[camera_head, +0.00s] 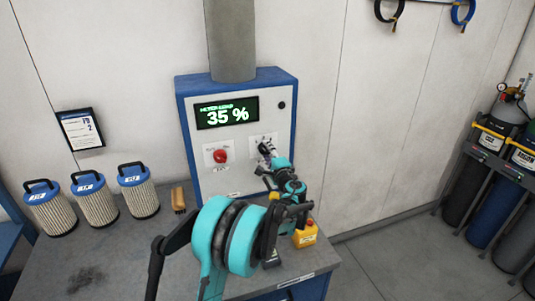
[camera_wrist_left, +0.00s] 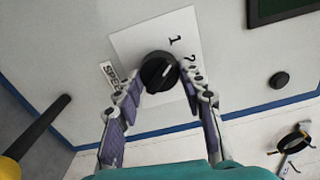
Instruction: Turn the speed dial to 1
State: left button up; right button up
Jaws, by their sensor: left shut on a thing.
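The speed dial (camera_wrist_left: 157,70) is a round black knob with a white pointer line, on a white plate on the control box. In the left wrist view the numerals 1 and 2 show on the plate at the dial's upper right. The pointer slants toward that side; I cannot tell exactly which numeral it meets. My left gripper (camera_wrist_left: 161,83) is shut on the dial, a finger on each side. In the head view the dial (camera_head: 265,148) is partly hidden by my left gripper (camera_head: 268,160). My right gripper is not in view.
The blue-edged control box (camera_head: 205,181) has a display (camera_head: 227,113) reading 35 % and a red button (camera_head: 220,156). Several filter cartridges (camera_head: 97,206) and a brown block (camera_head: 178,199) are on the bench (camera_head: 130,262) at left. A yellow box (camera_head: 306,236) sits at its right edge.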

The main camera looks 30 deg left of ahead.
pick_arm(q)
jog(key=shift+n, duration=0.7)
jog(key=o, duration=1.2)
jog(key=v, duration=1.2)
